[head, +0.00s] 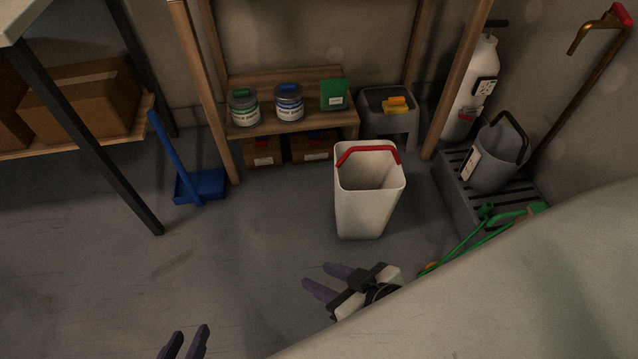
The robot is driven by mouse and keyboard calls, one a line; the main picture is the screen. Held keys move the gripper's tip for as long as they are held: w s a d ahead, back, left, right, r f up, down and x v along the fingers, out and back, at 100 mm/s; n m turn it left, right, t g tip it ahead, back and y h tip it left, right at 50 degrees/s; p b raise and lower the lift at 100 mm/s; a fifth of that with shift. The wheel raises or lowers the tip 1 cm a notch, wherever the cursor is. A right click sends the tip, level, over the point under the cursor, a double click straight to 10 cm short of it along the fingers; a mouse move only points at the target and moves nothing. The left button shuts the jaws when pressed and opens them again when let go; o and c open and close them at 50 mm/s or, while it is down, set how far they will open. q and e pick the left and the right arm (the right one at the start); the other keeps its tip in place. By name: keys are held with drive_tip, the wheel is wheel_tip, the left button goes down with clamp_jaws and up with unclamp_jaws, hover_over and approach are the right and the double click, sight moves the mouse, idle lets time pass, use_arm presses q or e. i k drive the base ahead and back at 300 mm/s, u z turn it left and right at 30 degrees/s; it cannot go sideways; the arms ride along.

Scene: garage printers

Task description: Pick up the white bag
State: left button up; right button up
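A white, tall, open-topped container (362,210) with a red handle across its rim stands upright on the grey floor, right of centre. It is the only white bag-like thing I see, and it looks empty. My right gripper (314,275) is open and empty, in front of the container and a little to its left, apart from it. My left gripper (191,330) is at the bottom edge, further left and nearer; its two fingers are apart with nothing between them, and the rest is cut off.
A wooden shelf (300,122) with cans and a green box stands behind. A blue dustpan (200,187) lies left. A grey bucket (497,158) stands on a slatted platform (455,190) at right. A large pale surface (500,300) covers the lower right. Floor left of the container is clear.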

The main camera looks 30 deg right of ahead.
sight(370, 181)
drive_tip(key=u, duration=0.05)
drive_tip(key=i, duration=0.75)
drive_tip(key=z, duration=0.95)
drive_tip(key=i, duration=0.35)
drive_tip(key=z, duration=0.35)
